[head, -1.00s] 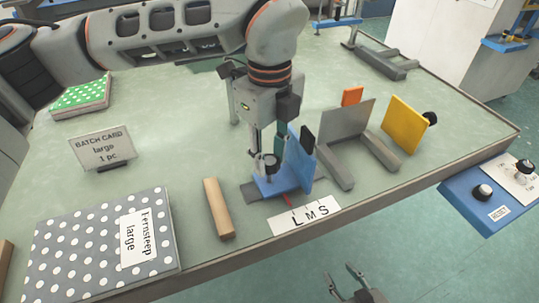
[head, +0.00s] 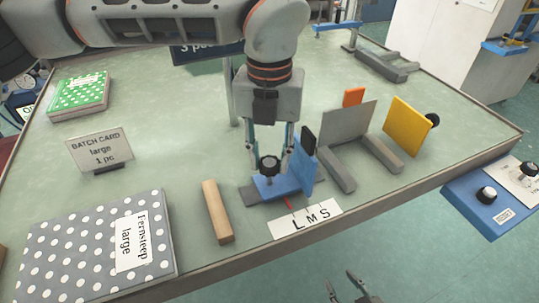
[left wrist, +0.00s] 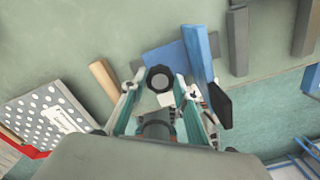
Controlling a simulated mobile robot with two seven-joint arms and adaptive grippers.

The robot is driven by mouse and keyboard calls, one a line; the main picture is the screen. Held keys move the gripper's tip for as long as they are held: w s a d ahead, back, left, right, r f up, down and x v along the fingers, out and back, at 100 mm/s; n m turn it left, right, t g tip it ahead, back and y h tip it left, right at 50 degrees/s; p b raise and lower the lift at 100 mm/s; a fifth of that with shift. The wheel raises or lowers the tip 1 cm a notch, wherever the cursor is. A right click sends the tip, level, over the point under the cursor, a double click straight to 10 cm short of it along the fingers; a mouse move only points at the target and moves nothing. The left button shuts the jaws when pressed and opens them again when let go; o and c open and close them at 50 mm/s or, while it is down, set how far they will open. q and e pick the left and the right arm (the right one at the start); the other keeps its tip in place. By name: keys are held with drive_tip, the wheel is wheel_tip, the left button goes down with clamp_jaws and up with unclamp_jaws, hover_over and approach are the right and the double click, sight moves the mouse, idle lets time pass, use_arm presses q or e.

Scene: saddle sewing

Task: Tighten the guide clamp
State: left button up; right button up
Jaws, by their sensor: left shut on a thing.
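The blue guide (head: 306,168) has an upright plate and a flat base on a dark rail, with a round black clamp knob (head: 269,165) on top of the base. My left gripper (head: 274,158) points down over it. In the left wrist view the knob (left wrist: 160,79) sits between the two fingertips, and the gripper is shut on it. A red pointer (head: 289,203) at the guide's front edge points toward the L of the white L M S scale label (head: 306,218). My right gripper (head: 350,286) hangs empty and open off the table's front edge.
A wooden bar (head: 217,211) lies left of the guide, beside a dotted grey "Fernsteep large" pack (head: 80,255). A batch card (head: 99,148) reads large, 1 pc. Grey metal brackets (head: 346,135) and a yellow plate (head: 405,126) stand to the right.

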sight(270, 162)
use_arm(q)
drive_tip(key=m, duration=0.3)
drive_tip(key=shift+r+m, duration=0.1)
drive_tip(key=shift+m, duration=0.2)
drive_tip(key=shift+m+p, duration=0.45)
drive_tip(key=shift+m, duration=1.85)
drive_tip(key=o, duration=1.1)
wheel_tip(270, 162, up, 12)
drive_tip(key=shift+f, duration=0.1)
